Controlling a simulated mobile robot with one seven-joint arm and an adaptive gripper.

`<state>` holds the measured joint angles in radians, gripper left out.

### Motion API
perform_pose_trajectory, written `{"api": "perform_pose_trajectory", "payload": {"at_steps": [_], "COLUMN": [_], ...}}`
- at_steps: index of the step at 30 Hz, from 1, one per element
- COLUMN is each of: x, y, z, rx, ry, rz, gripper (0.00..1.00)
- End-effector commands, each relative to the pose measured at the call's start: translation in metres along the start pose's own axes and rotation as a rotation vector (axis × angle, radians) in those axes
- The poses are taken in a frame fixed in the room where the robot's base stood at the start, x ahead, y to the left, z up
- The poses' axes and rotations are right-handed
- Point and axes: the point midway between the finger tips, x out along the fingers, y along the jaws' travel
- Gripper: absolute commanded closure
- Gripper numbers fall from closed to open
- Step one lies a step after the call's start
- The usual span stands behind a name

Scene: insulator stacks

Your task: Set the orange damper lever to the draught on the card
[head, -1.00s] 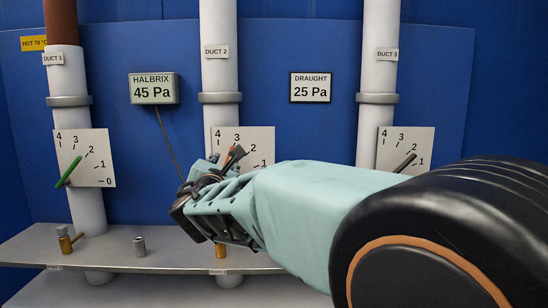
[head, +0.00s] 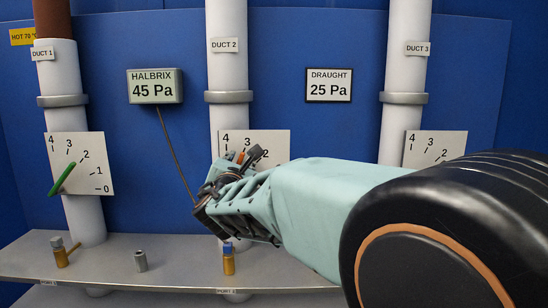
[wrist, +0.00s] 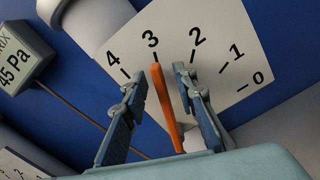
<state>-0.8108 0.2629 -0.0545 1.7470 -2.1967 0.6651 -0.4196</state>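The orange damper lever (wrist: 164,108) stands in front of the duct 2 dial plate (wrist: 225,35), its tip close to the 3 mark. My gripper (wrist: 157,76) is open, with one finger on each side of the lever. Gaps show between the lever and both fingers near the tips. In the head view, my gripper (head: 241,160) covers most of the lever and the lower part of the dial. The draught card (head: 329,86) reads 25 Pa. The Halbrix gauge (head: 155,87) reads 45 Pa, and its cable runs down towards duct 2.
A green lever (head: 62,178) is on the duct 1 dial (head: 92,150). The duct 3 dial (head: 438,143) is partly hidden by my arm. A grey shelf (head: 180,262) below carries brass fittings (head: 229,262) and a small grey cylinder (head: 141,261).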

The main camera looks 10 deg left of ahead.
Motion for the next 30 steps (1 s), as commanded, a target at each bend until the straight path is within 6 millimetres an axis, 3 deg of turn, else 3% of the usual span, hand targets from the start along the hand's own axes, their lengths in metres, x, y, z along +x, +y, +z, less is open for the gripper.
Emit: {"api": "perform_pose_trajectory", "payload": {"at_steps": [13,21,30], "x": [0.0004,0.0004,0.0005], "y": [-0.0003,-0.0003,-0.0003], "z": [-0.0002,-0.0001,0.0001], "rx": [0.001,0.001,0.001], "ry": [0.001,0.001,0.001], "rz": [0.001,0.001,0.001], "gripper": [0.74,1.00,1.00]}}
